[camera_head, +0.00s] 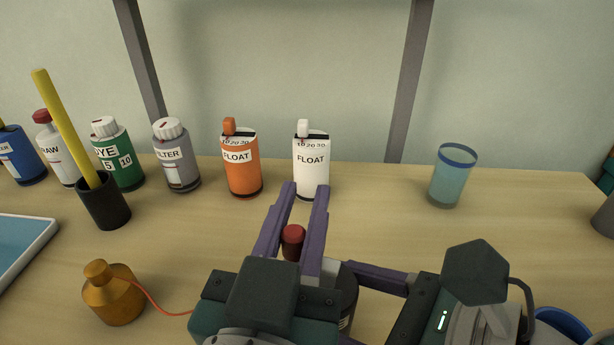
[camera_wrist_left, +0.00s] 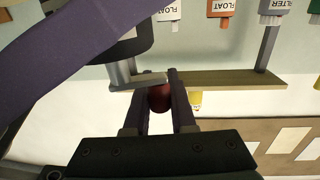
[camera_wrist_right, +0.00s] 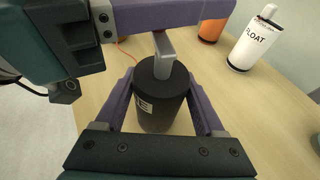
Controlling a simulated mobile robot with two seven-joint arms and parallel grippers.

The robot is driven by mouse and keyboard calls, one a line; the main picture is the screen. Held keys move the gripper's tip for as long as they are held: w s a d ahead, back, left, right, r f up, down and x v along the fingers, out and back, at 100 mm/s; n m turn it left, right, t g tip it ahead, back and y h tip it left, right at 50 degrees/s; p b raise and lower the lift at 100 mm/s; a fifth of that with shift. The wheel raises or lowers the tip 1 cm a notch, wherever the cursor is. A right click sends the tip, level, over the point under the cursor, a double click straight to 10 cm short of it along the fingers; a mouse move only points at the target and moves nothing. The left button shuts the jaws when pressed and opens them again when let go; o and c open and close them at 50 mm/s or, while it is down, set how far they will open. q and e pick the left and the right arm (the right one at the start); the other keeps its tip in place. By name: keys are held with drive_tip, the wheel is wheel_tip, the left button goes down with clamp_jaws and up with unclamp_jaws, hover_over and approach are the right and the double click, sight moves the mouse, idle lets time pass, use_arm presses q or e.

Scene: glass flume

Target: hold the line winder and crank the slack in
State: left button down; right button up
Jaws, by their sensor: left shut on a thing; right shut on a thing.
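The line winder is a dark upright drum (camera_wrist_right: 160,100) with a partly hidden white label and a grey metal crank arm (camera_wrist_right: 163,52) on top. In the head view, my left gripper hides most of the winder (camera_head: 348,288). My right gripper (camera_wrist_right: 162,95) is shut around the drum's sides. The crank's dark red knob (camera_head: 293,241) sits between the purple fingers of my left gripper (camera_head: 304,190); this knob also shows in the left wrist view (camera_wrist_left: 160,98). A thin red line (camera_head: 152,300) runs from a brass weight (camera_head: 115,294) towards the winder, sagging slightly.
An orange float bottle (camera_head: 241,165) and a white float bottle (camera_head: 311,168) stand behind the grippers. Several more bottles and a black cup (camera_head: 104,204) with a yellow stick are at left. A blue-tinted glass (camera_head: 452,178) stands at right. The table between the glass and grippers is clear.

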use_arm(q)
drive_tip(key=shift+m+h, duration=0.3)
drive_tip(key=shift+h, duration=0.1)
drive_tip(key=d+m+g+h, duration=0.6)
drive_tip(key=m+g+h, duration=0.9)
drive_tip(key=g, duration=0.3)
drive_tip(key=shift+s+m, duration=0.45)
drive_tip(key=shift+m, duration=0.25)
drive_tip(key=shift+s+g, duration=0.1)
drive_tip(key=shift+g, duration=0.2)
drive_tip(key=c, duration=0.7)
unclamp_jaws()
